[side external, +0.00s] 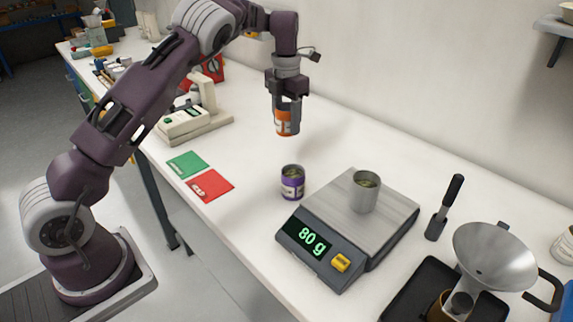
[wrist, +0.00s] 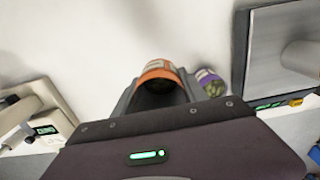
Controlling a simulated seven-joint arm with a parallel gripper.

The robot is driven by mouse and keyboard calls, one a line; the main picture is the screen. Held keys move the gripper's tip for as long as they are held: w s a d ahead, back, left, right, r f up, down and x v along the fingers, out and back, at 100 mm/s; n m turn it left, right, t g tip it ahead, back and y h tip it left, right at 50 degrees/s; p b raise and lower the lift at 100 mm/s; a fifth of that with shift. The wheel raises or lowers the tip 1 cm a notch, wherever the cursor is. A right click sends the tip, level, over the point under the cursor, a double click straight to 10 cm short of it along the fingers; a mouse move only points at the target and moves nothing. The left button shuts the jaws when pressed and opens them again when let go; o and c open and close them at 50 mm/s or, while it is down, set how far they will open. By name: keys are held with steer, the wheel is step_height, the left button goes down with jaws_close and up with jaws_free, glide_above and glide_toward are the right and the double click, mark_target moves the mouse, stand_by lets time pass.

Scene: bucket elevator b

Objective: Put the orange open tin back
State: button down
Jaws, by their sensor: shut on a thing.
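The orange open tin (side external: 285,121) is held in my gripper (side external: 287,101), above the back part of the table and clear of its surface. In the wrist view the tin (wrist: 159,70) sits between the fingers, its inside dark. A purple open tin (side external: 292,183) with greenish contents stands upright on the table, below and a little right of my gripper; it also shows in the wrist view (wrist: 212,84). A scale (side external: 326,238) reads 80 g and carries a grey metal cup (side external: 365,191) with greenish contents.
A green card (side external: 187,165) and a red card (side external: 210,186) lie left of the purple tin. A small beige device (side external: 190,122) stands behind them. A dark-handled tool (side external: 444,208), a metal funnel (side external: 495,256) and a black tray (side external: 418,287) are at right. The table below my gripper is clear.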

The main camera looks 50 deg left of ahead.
step_height(320, 180, down, 11)
steer(key=shift+r, duration=0.2)
steer(key=shift+f, duration=0.15)
steer(key=c, duration=0.6)
jaws_free()
